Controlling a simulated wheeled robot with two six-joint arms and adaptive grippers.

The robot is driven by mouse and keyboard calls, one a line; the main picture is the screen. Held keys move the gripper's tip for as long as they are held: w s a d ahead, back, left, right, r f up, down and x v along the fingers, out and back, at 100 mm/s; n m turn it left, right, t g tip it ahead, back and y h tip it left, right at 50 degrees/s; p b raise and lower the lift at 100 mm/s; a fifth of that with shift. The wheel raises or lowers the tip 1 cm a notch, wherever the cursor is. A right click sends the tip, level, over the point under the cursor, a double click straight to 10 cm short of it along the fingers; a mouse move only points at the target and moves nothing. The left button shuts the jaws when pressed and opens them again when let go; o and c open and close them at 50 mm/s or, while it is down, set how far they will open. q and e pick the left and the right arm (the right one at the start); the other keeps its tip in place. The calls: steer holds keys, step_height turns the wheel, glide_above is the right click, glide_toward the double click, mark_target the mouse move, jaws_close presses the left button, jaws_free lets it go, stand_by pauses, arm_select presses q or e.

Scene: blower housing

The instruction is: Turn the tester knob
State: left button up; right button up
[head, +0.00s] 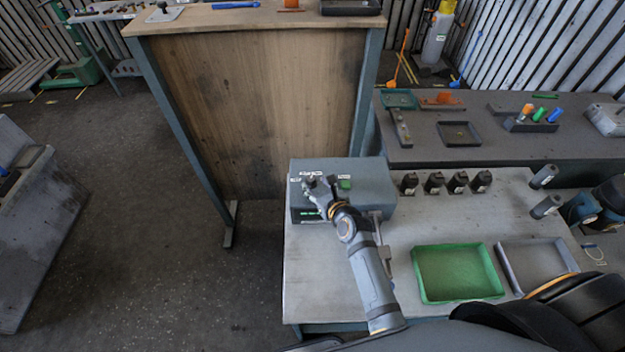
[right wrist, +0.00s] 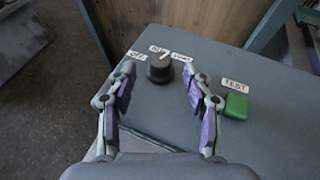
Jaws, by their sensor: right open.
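The tester (head: 370,180) is a grey box on the far left part of the light workbench. Its dark round knob (right wrist: 160,68) has a white pointer line and white labels around it, one reading OFF. A green button (right wrist: 236,106) labelled TEST sits to the right of the knob; it also shows in the head view (head: 344,183). My right gripper (right wrist: 160,85) is open over the tester top, with the knob between and slightly beyond its purple-padded fingers, apparently not touching. In the head view my right gripper (head: 318,190) covers most of the knob. My left gripper is out of view.
Several black parts (head: 434,184) stand in a row right of the tester. A green tray (head: 457,273) and a grey tray (head: 537,266) lie on the bench. A dark table (head: 440,150) with small trays and a tall wooden-panelled bench (head: 250,110) stand behind.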

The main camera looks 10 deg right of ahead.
mark_target(312, 179)
steer(key=x, duration=0.3)
steer(key=shift+w+f, duration=0.2)
steer(key=shift+w, duration=0.15)
steer(key=shift+s+r, duration=0.1)
steer(key=shift+r, duration=0.05)
steer(key=shift+c, duration=1.7)
steer(key=c, duration=0.5)
steer(key=shift+c, duration=1.1)
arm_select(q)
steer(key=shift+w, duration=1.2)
arm_select(e)
jaws_close()
